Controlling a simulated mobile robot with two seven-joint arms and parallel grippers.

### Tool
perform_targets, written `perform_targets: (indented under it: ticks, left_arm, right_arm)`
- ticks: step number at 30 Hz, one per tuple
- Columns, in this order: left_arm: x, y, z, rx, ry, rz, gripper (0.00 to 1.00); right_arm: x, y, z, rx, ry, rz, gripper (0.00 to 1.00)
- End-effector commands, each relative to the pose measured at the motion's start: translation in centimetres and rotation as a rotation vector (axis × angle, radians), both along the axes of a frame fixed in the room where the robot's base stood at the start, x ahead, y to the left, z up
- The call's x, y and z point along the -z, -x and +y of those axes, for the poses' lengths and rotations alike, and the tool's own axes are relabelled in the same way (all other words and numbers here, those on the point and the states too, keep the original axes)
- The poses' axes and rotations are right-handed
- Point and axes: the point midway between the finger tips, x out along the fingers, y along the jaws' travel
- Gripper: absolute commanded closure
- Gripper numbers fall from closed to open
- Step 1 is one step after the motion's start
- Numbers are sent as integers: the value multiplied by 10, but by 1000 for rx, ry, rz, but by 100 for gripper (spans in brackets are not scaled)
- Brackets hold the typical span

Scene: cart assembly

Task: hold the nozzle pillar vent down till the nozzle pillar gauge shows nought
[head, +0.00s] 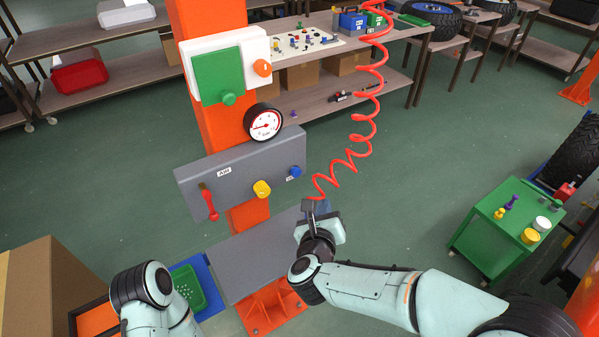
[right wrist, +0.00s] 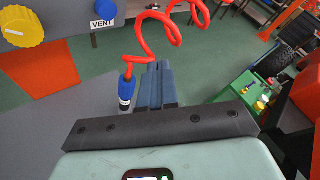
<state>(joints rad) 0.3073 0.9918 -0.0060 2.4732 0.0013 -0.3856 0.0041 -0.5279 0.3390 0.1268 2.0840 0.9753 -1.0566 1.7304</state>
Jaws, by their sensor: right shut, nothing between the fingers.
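The blue vent button (head: 295,171) is at the right end of the pillar's grey panel. In the right wrist view the vent button (right wrist: 106,9) is at the top edge, above its VENT label. The round gauge (head: 263,123) sits above the panel on the orange pillar; its red needle points left, its figures too small to read. My right gripper (head: 311,207) is below and right of the button, apart from it. Its blue fingers (right wrist: 162,84) are together and empty. My left arm shows at lower left, its gripper out of sight.
A blue-bodied nozzle (right wrist: 126,89) on the coiled red hose (head: 371,100) is just left of my right fingers. The panel (head: 240,178) also bears a red lever (head: 209,203) and a yellow knob (head: 262,188). A green cabinet (head: 490,235) stands at right.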

Motion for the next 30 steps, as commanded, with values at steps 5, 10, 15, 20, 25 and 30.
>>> perform_targets:
  ticks: [5,10,15,20,25,30]
  left_arm:
    - [-4,-1,0,0,0,-1,57]
    - [-19,-7,0,0,1,-8,57]
    - [-44,-19,0,0,0,-22,57]
    - [-63,-30,0,0,0,-35,57]
    - [-59,-27,0,0,0,-31,57]
    - [-59,-27,0,0,0,-31,57]
  right_arm:
    - [0,-3,2,-1,3,2,100]
    - [-2,-16,12,-1,4,3,100]
    - [-5,-37,26,-2,6,1,100]
    - [-5,-51,36,-3,6,-1,100]
    - [1,-64,46,-1,3,2,100]
    - [1,-70,51,-1,3,2,100]
